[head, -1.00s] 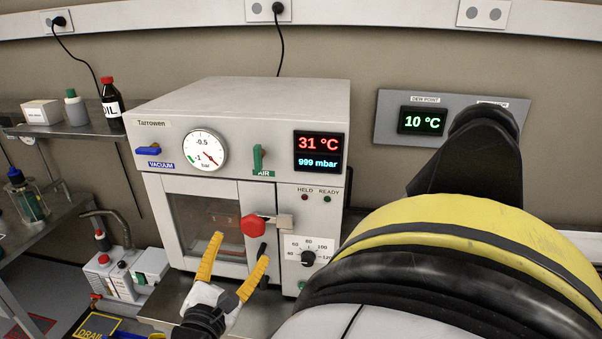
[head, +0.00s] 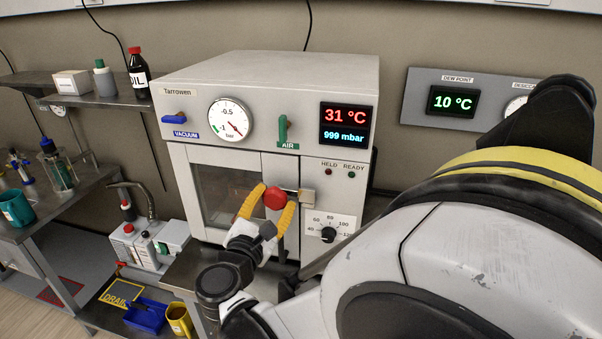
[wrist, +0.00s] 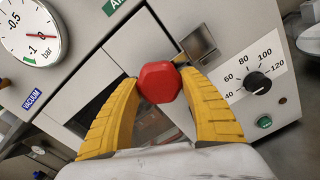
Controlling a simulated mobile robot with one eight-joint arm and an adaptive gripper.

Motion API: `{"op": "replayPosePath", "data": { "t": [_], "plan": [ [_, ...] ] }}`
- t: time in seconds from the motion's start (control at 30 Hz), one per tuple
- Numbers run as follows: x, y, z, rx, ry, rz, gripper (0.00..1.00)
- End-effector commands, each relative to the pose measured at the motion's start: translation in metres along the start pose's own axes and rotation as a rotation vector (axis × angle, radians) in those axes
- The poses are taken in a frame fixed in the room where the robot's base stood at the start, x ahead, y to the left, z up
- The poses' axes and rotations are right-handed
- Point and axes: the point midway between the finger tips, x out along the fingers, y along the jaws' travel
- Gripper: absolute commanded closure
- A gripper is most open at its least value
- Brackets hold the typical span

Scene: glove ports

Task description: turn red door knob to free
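The red door knob (head: 275,199) is on the front of the white oven (head: 175,91), at the right edge of its windowed door (head: 228,194). In the wrist view the knob (wrist: 158,82) is a faceted red piece at the centre. My gripper (head: 268,207) is open, with one yellow ribbed finger on each side of the knob. In the wrist view the fingertips (wrist: 158,78) are close beside it. I cannot tell whether either finger touches it. A metal latch piece (wrist: 198,45) is just beyond the knob.
A black dial (head: 328,234) is right of the knob. A blue vacuum handle (head: 176,119), a gauge (head: 230,120) and a green air handle (head: 283,128) are above. The display reads 31 °C and 999 mbar (head: 346,125). A small pump (head: 140,245) stands lower left.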

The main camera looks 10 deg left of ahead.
Motion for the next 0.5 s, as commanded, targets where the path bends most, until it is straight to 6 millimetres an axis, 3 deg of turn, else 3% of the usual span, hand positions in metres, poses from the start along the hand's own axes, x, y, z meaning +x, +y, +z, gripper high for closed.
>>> {"op": "replayPosePath", "data": {
  "t": [0.5],
  "plan": [
    [0.0,-0.0007,-0.0004,-0.131,-0.002,0.001,0.91]
  ]
}}
